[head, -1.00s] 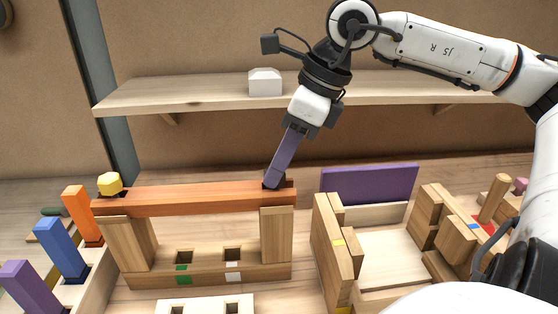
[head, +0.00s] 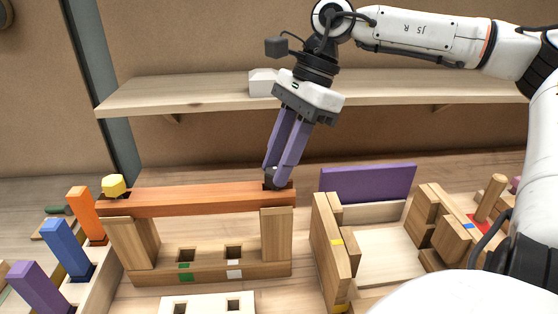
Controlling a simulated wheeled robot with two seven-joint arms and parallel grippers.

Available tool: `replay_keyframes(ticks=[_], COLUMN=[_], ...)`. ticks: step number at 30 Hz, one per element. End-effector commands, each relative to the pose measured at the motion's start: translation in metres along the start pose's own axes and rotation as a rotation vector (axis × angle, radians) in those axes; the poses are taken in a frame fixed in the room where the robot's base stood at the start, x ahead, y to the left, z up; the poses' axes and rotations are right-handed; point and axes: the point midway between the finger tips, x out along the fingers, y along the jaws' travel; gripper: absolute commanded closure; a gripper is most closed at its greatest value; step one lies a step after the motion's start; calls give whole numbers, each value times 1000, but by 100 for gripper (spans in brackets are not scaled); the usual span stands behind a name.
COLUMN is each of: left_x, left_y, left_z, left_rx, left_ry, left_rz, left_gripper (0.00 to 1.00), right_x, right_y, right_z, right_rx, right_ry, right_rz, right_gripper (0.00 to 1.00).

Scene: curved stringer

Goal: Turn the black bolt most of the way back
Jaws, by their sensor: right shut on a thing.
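The black bolt (head: 270,177) stands at the right end of the orange-brown stringer (head: 195,198), which lies across two wooden posts. My right gripper (head: 277,179) comes down from above, tilted, with its purple fingers shut on the bolt. The fingers hide part of the bolt, so I cannot tell how deep it sits. My left gripper is not in view.
A wooden shelf (head: 200,93) with a white block (head: 262,82) runs behind my right wrist. Orange (head: 84,215), blue (head: 65,245) and purple (head: 38,285) pieces stand at the left. A wooden holder with a purple panel (head: 367,183) stands at the right.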

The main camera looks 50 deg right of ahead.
Motion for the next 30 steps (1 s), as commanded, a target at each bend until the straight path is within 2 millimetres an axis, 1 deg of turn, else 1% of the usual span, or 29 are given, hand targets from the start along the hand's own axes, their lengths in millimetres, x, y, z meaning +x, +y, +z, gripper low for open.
replay_keyframes(ticks=[4, 13, 16, 22, 23, 24, 26, 27, 30], left_x=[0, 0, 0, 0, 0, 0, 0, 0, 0], left_y=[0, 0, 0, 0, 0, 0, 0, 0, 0], left_z=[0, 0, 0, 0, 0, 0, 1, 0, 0], left_rx=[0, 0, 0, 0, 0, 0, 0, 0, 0], left_ry=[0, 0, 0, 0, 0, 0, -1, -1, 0], left_rz=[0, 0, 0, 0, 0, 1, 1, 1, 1], left_gripper=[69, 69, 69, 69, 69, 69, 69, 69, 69], right_x=[-2, -2, -3, -3, -3, -3, -3, -3, -2], right_y=[-3, -5, -5, -5, -5, -5, -5, -5, -5], right_z=[1, 3, 3, 3, 3, 3, 3, 3, 3], right_rx=[-97, -427, -474, -482, -482, -481, -481, -480, -480], right_ry=[2, 3, 0, -1, -1, -1, -1, -1, 0], right_rz=[36, 175, 193, 194, 194, 194, 195, 195, 196], right_gripper=[100, 100, 100, 100, 70, 64, 54, 52, 52])
